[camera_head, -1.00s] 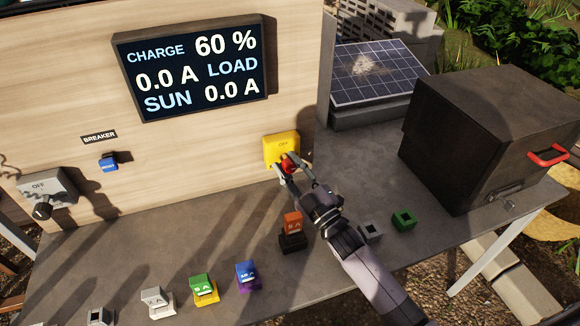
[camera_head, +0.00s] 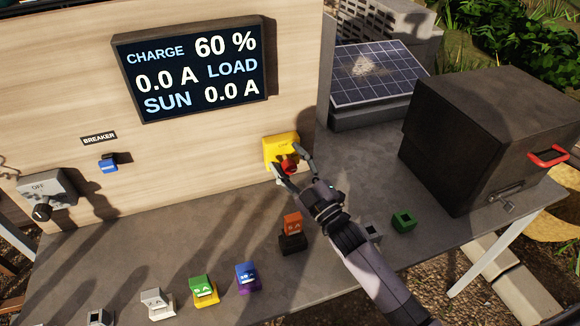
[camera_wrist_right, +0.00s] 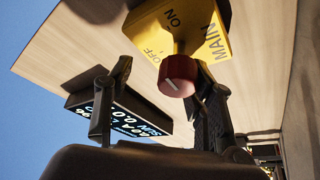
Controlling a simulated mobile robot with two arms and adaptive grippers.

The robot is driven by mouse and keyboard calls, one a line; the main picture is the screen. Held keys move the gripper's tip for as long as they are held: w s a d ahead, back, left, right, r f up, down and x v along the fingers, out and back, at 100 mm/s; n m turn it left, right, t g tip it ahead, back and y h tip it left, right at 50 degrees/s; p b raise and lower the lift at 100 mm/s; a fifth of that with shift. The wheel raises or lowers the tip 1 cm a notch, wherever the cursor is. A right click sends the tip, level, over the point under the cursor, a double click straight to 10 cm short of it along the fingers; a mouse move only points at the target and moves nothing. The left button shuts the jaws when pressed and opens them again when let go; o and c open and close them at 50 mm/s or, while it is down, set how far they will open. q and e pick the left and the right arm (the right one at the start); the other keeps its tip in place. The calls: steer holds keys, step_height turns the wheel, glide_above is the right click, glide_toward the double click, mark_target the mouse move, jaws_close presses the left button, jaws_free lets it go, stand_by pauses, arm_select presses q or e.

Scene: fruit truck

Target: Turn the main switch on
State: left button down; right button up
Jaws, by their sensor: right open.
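The main switch is a yellow box (camera_head: 279,150) on the wooden panel, with a red round knob (camera_head: 289,166) on its front. In the right wrist view the yellow box (camera_wrist_right: 212,45) reads MAIN, ON and OFF, and the red knob (camera_wrist_right: 178,76) carries a short pale mark. My right gripper (camera_head: 291,166) is open, with its fingers spread on both sides of the knob. In the right wrist view the knob appears nearer the right-hand finger; I cannot tell whether they touch. My left gripper is not in view.
A display (camera_head: 190,70) reads charge 60 %, load 0.0 A, sun 0.0 A. A grey switch box (camera_head: 46,188) marked OFF and a blue breaker (camera_head: 108,164) are at left. Several small coloured blocks stand on the table (camera_head: 190,243). A black box (camera_head: 490,135) is at right.

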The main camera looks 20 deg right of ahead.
mark_target(290, 163)
step_height(290, 163, up, 8)
steer(key=shift+r, duration=0.1)
steer(key=shift+s+r, duration=0.15)
steer(key=shift+s, duration=0.05)
steer(key=shift+w+f, duration=0.25)
